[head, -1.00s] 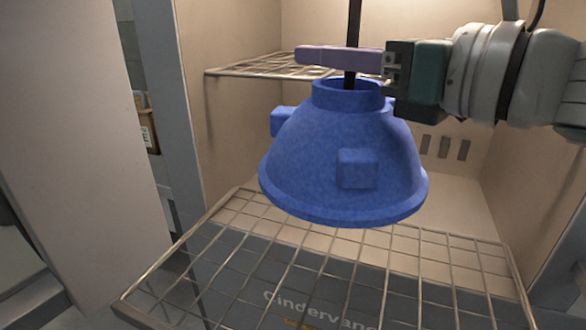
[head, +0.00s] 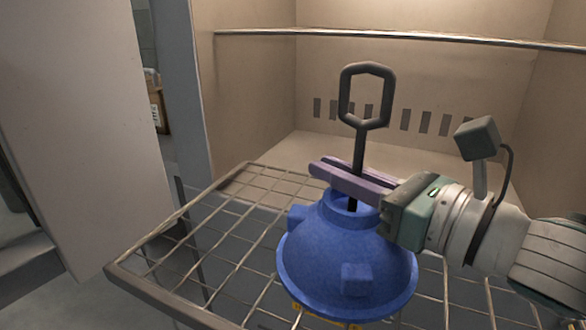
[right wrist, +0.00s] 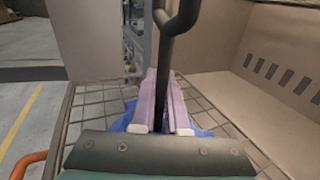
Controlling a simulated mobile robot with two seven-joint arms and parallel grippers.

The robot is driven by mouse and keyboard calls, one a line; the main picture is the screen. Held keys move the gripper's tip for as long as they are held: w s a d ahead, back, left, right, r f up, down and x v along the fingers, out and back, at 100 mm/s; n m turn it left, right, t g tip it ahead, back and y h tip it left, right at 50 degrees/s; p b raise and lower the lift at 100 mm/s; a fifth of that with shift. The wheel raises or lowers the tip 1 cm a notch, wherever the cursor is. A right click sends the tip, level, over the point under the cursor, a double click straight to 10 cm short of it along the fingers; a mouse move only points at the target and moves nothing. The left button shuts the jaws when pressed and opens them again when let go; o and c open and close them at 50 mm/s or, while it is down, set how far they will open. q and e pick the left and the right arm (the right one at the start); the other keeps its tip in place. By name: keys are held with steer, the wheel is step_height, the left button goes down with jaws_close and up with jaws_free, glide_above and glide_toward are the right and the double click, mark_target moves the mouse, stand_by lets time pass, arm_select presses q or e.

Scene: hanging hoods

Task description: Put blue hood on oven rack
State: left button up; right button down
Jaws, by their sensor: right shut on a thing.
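The blue hood (head: 345,255) is a dome with block-shaped lugs and a collar on top. A dark rod with a loop handle (head: 358,130) rises from its collar. My right gripper (head: 345,180) is shut on the rod just above the collar. In the right wrist view the purple fingers (right wrist: 162,105) close around the rod (right wrist: 165,60), with bits of blue hood (right wrist: 122,122) showing beside them. The hood is upright over the pulled-out wire oven rack (head: 225,215); whether its rim touches the rack cannot be told. My left gripper is out of view.
The oven's beige interior (head: 400,90) lies behind, with vent slots in its back wall. An upper rack edge (head: 420,37) crosses above the handle. The rack's left part is bare. A pale panel (head: 80,130) stands at left.

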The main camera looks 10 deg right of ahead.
steer(key=shift+f, duration=0.15)
steer(key=c, duration=1.4)
jaws_free()
steer(key=shift+f, duration=0.15)
steer(key=o, duration=0.5)
steer(key=shift+r, duration=0.4)
steer(key=shift+v, duration=6)
